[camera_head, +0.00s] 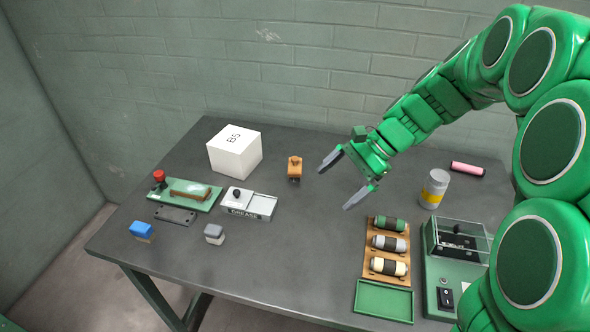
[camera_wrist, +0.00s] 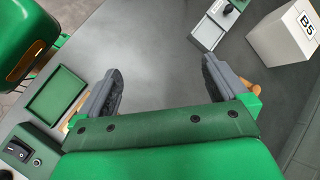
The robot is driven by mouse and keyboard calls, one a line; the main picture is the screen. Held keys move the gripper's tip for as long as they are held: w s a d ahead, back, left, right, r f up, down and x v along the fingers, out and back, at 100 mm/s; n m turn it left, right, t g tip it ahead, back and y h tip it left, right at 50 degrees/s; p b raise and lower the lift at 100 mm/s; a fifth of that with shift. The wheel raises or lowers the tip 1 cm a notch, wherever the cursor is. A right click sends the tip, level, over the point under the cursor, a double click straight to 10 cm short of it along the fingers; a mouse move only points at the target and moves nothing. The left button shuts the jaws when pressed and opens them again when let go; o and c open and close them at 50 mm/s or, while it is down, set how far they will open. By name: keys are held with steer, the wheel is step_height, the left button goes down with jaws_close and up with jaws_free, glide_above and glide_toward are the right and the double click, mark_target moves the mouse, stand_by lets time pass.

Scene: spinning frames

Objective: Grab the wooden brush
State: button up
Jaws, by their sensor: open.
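A grease tray (camera_head: 262,205) and green fixture (camera_head: 205,200) lie left. Blue (camera_head: 141,229) and grey (camera_head: 214,232) blocks stand in front. A roller rack (camera_head: 372,222), can (camera_head: 434,188) and pink cylinder (camera_head: 467,168) are right.

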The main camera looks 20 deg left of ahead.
steer(key=w+a+f+m+y, duration=0.2)
steer(key=w+a+f, duration=0.1)
steer(key=w, duration=0.3)
steer(key=w+a+f+m+y, duration=0.1)
steer(key=w+a+f+m, duration=0.15)
steer(key=w, duration=0.35)
steer(key=m+y, duration=0.3)
glide_toward(295, 165)
steer(key=shift+s+a+f+t, duration=0.2)
steer(key=shift+a+f, duration=0.25)
steer(key=shift+a, duration=0.15)
steer(key=shift+s+a+f+t, duration=0.2)
steer(key=shift+a+f, duration=0.25)
steer(key=shift+a, duration=0.1)
steer(key=shift+w+x, duration=0.2)
steer(key=shift+x, duration=3.65)
steer(key=shift+f, duration=0.2)
steer(key=shift+c, duration=0.2)
steer(key=c, duration=0.8)
steer(key=shift+o, duration=0.2)
